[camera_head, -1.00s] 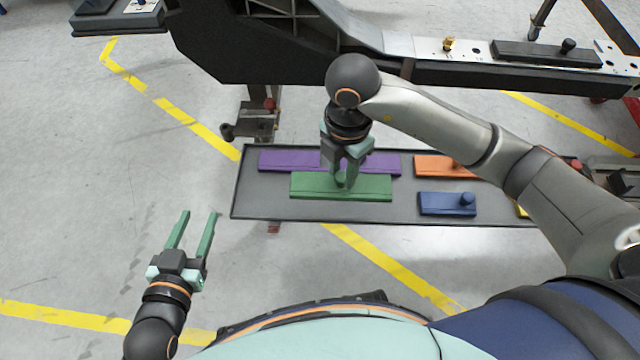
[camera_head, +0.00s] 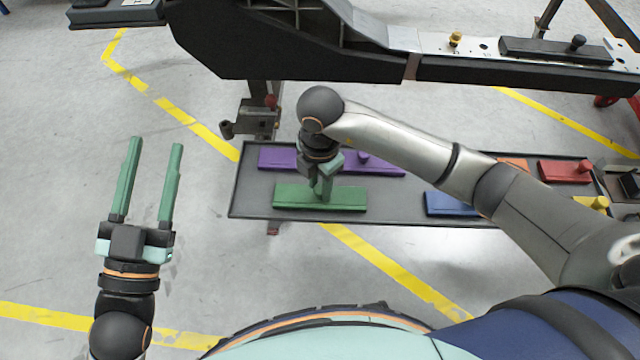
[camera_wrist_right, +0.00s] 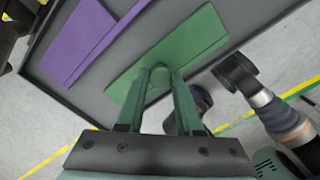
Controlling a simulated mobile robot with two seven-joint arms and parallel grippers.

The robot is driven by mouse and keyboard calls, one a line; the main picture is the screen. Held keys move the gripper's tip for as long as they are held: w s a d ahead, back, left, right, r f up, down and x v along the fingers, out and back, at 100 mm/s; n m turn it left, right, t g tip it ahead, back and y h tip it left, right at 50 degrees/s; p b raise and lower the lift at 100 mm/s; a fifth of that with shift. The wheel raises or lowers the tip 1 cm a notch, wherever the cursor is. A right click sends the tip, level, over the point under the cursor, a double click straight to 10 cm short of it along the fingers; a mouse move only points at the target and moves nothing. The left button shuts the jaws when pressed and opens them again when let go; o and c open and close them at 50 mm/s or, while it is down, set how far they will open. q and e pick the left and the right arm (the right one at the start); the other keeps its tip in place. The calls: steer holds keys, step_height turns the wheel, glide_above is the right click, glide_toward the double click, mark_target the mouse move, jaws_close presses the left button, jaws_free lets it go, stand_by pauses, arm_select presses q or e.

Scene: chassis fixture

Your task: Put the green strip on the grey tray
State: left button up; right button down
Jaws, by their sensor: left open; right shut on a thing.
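The green strip (camera_head: 290,197) is at the near left part of the grey tray (camera_head: 242,205), in front of the purple strip. My right gripper (camera_head: 323,196) points down and is shut on the strip's knob. In the right wrist view the green strip (camera_wrist_right: 200,40) lies across the fingertips (camera_wrist_right: 161,72), its knob between them. The grey tray also shows there (camera_wrist_right: 110,112) beneath the strip. I cannot tell whether the strip touches the tray floor. My left gripper (camera_head: 155,142) is open and empty, left of the tray, over the floor.
The purple strip (camera_head: 275,157) lies behind the green one. A blue strip (camera_head: 446,204), a red strip (camera_head: 565,171) and a yellow piece (camera_head: 597,203) are on the tray's right. The black chassis beam (camera_head: 260,52) runs behind the tray. The floor on the left is clear.

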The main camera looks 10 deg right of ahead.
arm_select(q)
steer(key=shift+s+r, duration=0.1)
steer(key=shift+r, duration=0.1)
arm_select(e)
steer(key=shift+f, duration=0.1)
steer(key=c, duration=0.6)
jaws_free()
arm_select(q)
steer(key=shift+r, duration=0.2)
